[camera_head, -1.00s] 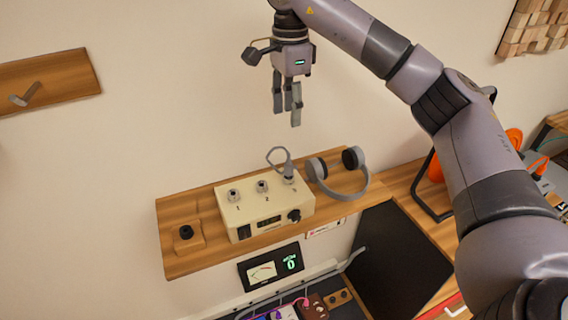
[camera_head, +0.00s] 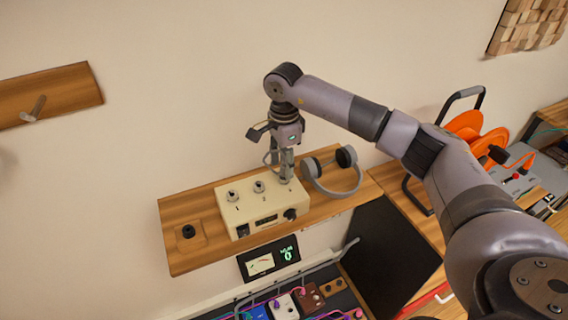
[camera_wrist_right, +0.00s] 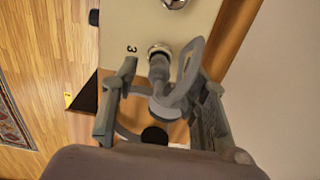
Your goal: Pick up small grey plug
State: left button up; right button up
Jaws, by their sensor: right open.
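The small grey plug (camera_wrist_right: 160,88) stands in socket 3 of the cream box (camera_head: 240,217), with a grey loop at its top. In the wrist view it lies between the two fingers of my right gripper (camera_wrist_right: 160,112). In the head view my right gripper (camera_head: 286,174) points down at the box's right rear socket, and its fingers mostly hide the plug there. The right gripper is open, with a finger on each side of the plug; I cannot tell whether either touches it. My left gripper is not in view.
The box stands on a wooden shelf (camera_head: 185,262). Grey headphones (camera_head: 335,172) lie close to the right of the gripper. Sockets 1 and 2 (camera_head: 258,187) are left of it. A black jack on a wooden block (camera_head: 188,232) is at the shelf's left end.

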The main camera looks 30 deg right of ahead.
jog(key=shift+f, duration=0.8)
jog(key=shift+c, duration=0.2)
grip_shut()
